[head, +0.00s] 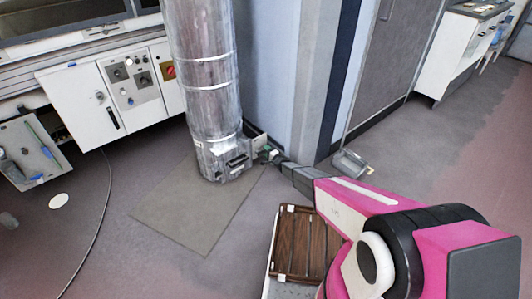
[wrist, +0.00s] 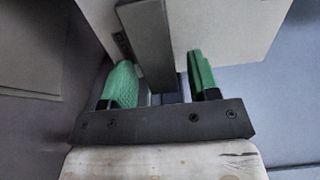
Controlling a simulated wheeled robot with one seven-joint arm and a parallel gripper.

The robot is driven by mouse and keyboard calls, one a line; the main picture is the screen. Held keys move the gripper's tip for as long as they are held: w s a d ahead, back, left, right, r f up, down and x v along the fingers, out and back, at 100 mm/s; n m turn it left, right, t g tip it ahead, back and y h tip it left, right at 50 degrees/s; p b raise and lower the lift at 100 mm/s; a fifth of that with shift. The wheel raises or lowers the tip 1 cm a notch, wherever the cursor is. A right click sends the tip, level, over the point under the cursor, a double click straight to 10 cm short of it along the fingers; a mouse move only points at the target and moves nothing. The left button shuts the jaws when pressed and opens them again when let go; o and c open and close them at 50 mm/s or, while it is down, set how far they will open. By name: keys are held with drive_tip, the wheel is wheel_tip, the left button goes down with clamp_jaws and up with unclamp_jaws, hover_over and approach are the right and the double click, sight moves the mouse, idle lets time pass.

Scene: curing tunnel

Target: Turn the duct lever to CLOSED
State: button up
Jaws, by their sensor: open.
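The silver wrapped duct (head: 205,75) stands upright left of centre in the head view, with a metal box (head: 228,160) at its foot. My gripper (head: 268,154) is just right of that box, small in this view. In the wrist view my gripper (wrist: 162,82) is open, with green fingertips apart. A dark grey bar (wrist: 150,45), which looks like the duct lever, runs down between the two fingertips. The left fingertip is close to it; contact cannot be told. A pale box face (wrist: 220,25) lies behind. Any OPEN or CLOSED marking is unreadable.
A white control cabinet (head: 130,85) with knobs and a red switch is left of the duct. A brown slatted tray (head: 305,245) is below my arm. A grey dustpan-like object (head: 350,163) lies by the wall. A flat floor mat (head: 190,215) is clear.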

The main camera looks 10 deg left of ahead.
drive_tip(key=v, duration=1)
drive_tip(key=shift+s, duration=0.2)
